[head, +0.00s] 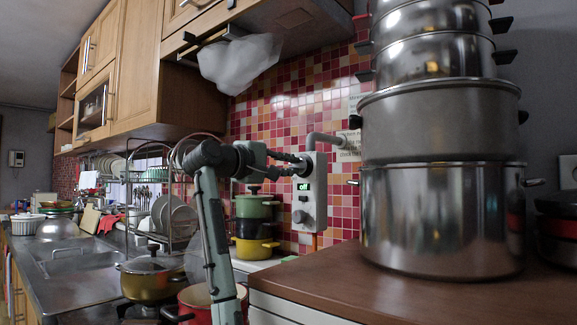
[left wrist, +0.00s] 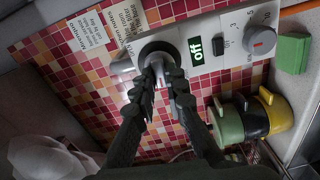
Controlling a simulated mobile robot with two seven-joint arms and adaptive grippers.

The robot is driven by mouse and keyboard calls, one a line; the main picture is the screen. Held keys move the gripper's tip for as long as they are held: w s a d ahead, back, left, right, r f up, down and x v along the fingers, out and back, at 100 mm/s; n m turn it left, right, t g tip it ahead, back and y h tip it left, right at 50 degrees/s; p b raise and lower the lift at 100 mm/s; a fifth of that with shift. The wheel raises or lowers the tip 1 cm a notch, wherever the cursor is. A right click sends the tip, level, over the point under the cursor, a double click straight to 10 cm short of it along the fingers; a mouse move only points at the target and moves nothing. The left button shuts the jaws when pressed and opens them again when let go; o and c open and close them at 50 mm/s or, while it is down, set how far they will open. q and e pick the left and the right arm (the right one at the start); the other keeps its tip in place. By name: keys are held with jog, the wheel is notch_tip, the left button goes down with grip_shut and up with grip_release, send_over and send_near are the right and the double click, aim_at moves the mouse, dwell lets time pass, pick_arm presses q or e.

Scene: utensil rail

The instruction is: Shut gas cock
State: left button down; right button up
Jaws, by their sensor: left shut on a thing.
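The gas cock is a pale grey box (head: 315,212) on the tiled wall, with a lit display reading "off" and a round knob below. In the left wrist view its face (left wrist: 232,28) shows the same "off" display, a dark switch and a dial with a red mark. A round grey fitting (left wrist: 151,50) sits at its end. My left gripper (head: 298,163) reaches the upper part of the box. In the left wrist view its fingertips (left wrist: 163,75) are shut on the fitting's handle, which they mostly hide. My right gripper is not in view.
Tall stacked steel pots (head: 440,215) stand on the brown counter to the right. Green and yellow pots (head: 257,207) sit below and left of the box. A dish rack, a lidded pot (head: 150,280) and a red pot (head: 205,305) crowd the left side.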

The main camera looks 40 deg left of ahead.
pick_arm(q)
jog(key=shift+n, duration=0.6)
jog(key=c, duration=1.6)
grip_release()
jog(key=shift+o, duration=0.2)
jog(key=s, duration=1.2)
jog(key=shift+a, duration=0.45)
jog(key=shift+f, duration=0.1)
